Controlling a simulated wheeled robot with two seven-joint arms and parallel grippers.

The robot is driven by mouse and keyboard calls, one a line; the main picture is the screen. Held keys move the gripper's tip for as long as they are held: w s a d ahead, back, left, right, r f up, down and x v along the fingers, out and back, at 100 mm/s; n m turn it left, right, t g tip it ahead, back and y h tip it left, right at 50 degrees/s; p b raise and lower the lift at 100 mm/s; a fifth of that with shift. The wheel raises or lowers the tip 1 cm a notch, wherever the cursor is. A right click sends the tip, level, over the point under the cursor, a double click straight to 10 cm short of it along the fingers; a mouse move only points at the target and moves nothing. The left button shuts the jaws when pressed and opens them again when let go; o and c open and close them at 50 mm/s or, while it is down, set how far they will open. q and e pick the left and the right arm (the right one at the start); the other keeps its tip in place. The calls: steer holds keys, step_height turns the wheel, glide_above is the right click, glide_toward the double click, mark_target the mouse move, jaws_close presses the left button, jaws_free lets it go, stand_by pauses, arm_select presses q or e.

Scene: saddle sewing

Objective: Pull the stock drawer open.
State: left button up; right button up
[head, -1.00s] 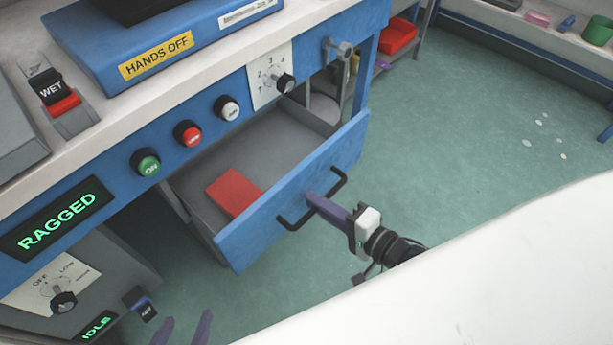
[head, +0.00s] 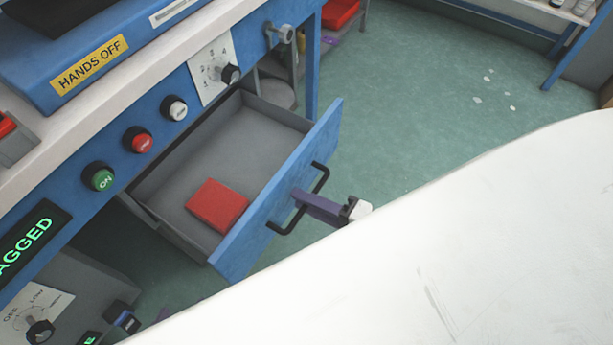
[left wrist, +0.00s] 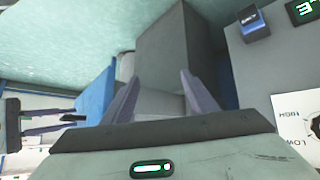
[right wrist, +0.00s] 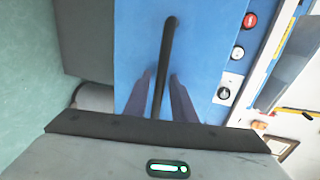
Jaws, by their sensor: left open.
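The stock drawer (head: 265,210) stands well out from the blue bench, with its grey inside showing. A red block (head: 217,205) lies in it. My right gripper (head: 305,197) is at the black bar handle (head: 317,180) on the blue drawer front. In the right wrist view, the right fingers (right wrist: 161,76) lie one on each side of the handle, closed in on it. My left gripper (left wrist: 158,76) is open and empty, low in front of the bench. In the head view it is mostly hidden behind my white body.
The bench front has an ON button (head: 100,178), a red button (head: 138,140), a white button (head: 175,108) and a dial (head: 230,74). A grey box with a knob (head: 40,332) is below left. Green floor (head: 420,90) is free right of the drawer.

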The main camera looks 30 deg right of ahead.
steer(key=shift+s, duration=0.1)
arm_select(q)
steer(key=shift+s+a+r+p, duration=0.1)
steer(key=shift+r+p, duration=0.35)
steer(key=shift+p, duration=0.45)
arm_select(e)
steer(key=v, duration=1)
steer(key=shift+s, duration=0.1)
arm_select(q)
steer(key=shift+r, duration=0.1)
